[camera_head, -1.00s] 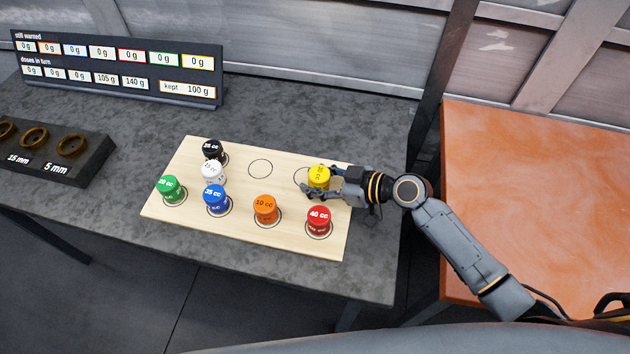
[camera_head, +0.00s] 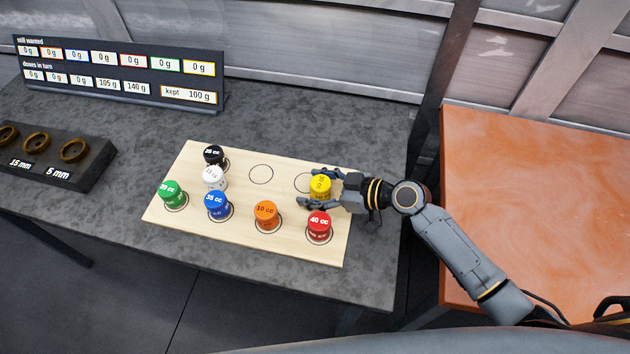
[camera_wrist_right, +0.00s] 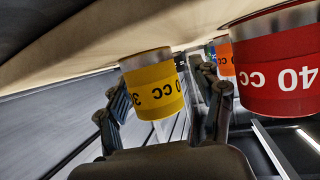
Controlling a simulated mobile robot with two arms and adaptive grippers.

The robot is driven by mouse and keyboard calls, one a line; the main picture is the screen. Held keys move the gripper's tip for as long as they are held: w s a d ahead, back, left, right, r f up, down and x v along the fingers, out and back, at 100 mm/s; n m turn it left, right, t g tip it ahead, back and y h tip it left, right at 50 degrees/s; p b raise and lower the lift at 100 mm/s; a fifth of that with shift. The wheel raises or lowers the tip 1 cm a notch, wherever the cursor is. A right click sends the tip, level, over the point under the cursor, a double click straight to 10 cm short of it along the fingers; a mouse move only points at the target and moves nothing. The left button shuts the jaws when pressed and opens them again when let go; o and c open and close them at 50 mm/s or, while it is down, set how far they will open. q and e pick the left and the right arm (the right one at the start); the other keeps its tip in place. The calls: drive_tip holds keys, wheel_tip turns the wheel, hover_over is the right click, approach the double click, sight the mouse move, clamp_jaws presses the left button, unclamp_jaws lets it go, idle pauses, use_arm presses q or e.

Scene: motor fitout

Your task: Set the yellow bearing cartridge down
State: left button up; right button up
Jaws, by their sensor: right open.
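The yellow bearing cartridge (camera_head: 320,186) stands upright near the right end of the light wooden board (camera_head: 190,226). A drawn ring (camera_head: 304,183) shows partly to its left, so the cartridge looks off to the ring's right side. My right gripper (camera_head: 311,188) reaches in from the right with its fingers spread, one on each side of the cartridge. In the right wrist view the yellow cartridge (camera_wrist_right: 153,84) appears upside down between the open fingers (camera_wrist_right: 165,100), with gaps visible. My left gripper is not in view.
The red 40 cc cartridge (camera_head: 319,226) stands close in front of the gripper, with the orange one (camera_head: 265,215) to its left. Blue, white, black and green cartridges stand further left. An empty ring (camera_head: 261,174) lies at the back of the board.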

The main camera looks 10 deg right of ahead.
drive_tip(key=b+v, duration=0.3)
drive_tip(key=v, duration=0.8)
drive_tip(key=shift+f, duration=0.1)
drive_tip(key=shift+s+d+r, duration=0.2)
drive_tip(key=shift+d+r, duration=0.15)
drive_tip(key=shift+r, duration=0.05)
